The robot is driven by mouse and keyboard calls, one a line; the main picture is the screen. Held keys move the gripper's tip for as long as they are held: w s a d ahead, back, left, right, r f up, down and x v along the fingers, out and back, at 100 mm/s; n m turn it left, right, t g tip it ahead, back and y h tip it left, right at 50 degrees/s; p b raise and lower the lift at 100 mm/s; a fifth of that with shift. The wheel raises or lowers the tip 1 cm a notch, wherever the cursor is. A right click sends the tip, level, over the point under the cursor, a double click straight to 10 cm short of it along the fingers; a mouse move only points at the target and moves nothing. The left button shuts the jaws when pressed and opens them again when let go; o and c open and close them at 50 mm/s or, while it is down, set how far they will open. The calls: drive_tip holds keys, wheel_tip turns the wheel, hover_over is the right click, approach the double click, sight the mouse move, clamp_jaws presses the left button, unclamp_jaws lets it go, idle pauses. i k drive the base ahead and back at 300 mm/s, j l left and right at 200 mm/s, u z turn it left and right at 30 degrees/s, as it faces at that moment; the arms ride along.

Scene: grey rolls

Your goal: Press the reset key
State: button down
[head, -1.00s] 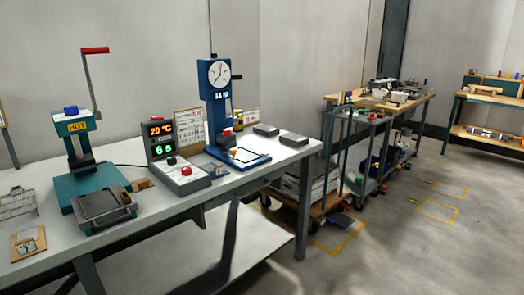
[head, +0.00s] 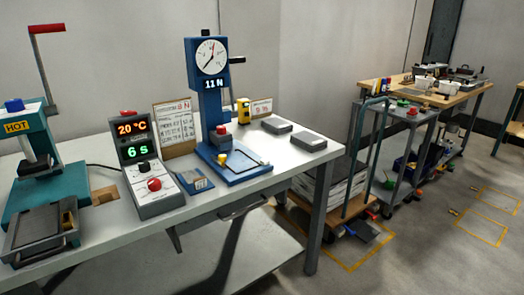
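No key with a readable "reset" label shows, so I cannot tell which control is the reset key. A grey control box (head: 158,201) on the bench shows 20 °C and 6 s. It has a red dome on top (head: 127,113), a black knob (head: 144,166) and a red button (head: 154,184) on its sloping front. Right of it stands a blue press stand (head: 212,108) with a round dial (head: 211,56) and an 11 N readout. A red part (head: 221,129) sits low on the stand. My gripper is not in view.
The white bench (head: 270,170) carries a teal HOT press (head: 40,180) at left, a yellow device (head: 243,111) and two grey blocks (head: 307,142) at right. A trolley (head: 400,140) stands beyond the bench's right end. Open floor (head: 420,250) lies at lower right.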

sight(264, 162)
drive_tip(key=i+l+u, duration=0.25)
drive_tip(key=i+l, duration=0.2)
drive_tip(key=l, duration=0.2)
drive_tip(key=i+l+u, duration=0.1)
drive_tip(key=l, duration=0.25)
drive_tip(key=i+l+u, duration=0.1)
drive_tip(key=i+l, duration=0.15)
drive_tip(key=l, duration=0.15)
